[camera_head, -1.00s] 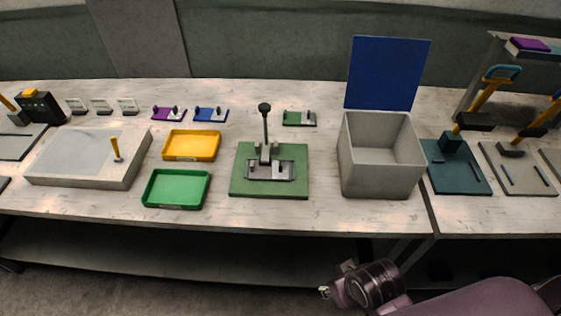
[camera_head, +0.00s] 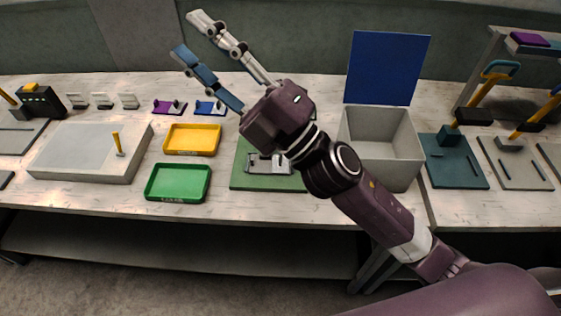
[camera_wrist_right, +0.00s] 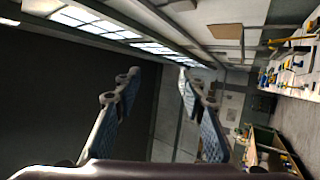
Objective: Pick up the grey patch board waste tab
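No piece can be clearly told as the grey patch board waste tab. A green press base (camera_head: 240,178) stands mid-table with a grey metal plate (camera_head: 257,166) on it; my right arm hides its lever and part of its right side. My right gripper (camera_head: 188,36) is raised above the back of the table, its two long fingers spread and pointing up and left. In the right wrist view the gripper (camera_wrist_right: 158,78) is open and empty, with wall and ceiling beyond. My left gripper is not in view.
A yellow tray (camera_head: 192,150) and a green tray (camera_head: 178,195) lie left of the press. A grey slab (camera_head: 75,158) with a yellow peg is farther left. An open grey bin (camera_head: 365,172) with a blue lid (camera_head: 388,68) stands right. The front table strip is mostly clear.

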